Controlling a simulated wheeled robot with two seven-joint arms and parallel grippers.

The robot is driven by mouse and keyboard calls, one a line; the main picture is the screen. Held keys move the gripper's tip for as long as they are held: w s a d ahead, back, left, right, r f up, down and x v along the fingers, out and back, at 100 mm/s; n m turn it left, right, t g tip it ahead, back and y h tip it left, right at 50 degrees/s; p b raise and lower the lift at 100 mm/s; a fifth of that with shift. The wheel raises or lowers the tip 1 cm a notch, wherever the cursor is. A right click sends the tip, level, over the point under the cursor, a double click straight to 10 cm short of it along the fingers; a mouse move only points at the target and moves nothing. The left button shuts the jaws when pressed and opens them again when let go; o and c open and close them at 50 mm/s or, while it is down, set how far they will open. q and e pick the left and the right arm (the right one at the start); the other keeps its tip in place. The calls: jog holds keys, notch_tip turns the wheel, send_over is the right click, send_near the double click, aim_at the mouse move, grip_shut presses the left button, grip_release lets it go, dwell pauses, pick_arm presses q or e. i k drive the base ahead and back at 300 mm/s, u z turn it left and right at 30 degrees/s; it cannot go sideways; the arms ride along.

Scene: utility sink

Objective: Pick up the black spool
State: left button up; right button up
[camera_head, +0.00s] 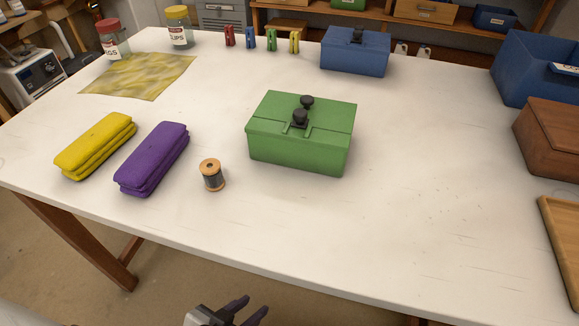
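A spool (212,175) with wooden ends and dark thread stands upright on the white table (420,215). It is near the front edge, between a folded purple cloth (152,159) and a green lidded box (301,133). My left gripper (250,312) is at the bottom edge of the picture, below and in front of the table edge, apart from the spool. Its two dark fingers are spread with nothing visible between them. My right gripper is not in view.
A folded yellow cloth (95,146) lies left of the purple one. Behind are a yellowish sheet (138,75), jars (178,27), clothespins (250,38) and a blue box (355,52). A brown box (550,138) and wooden tray (563,240) are right. The front right table is clear.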

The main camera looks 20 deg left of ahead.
aim_at(211, 169)
jog(key=z, duration=2.05)
jog(key=k, duration=0.95)
jog(key=u, duration=2.05)
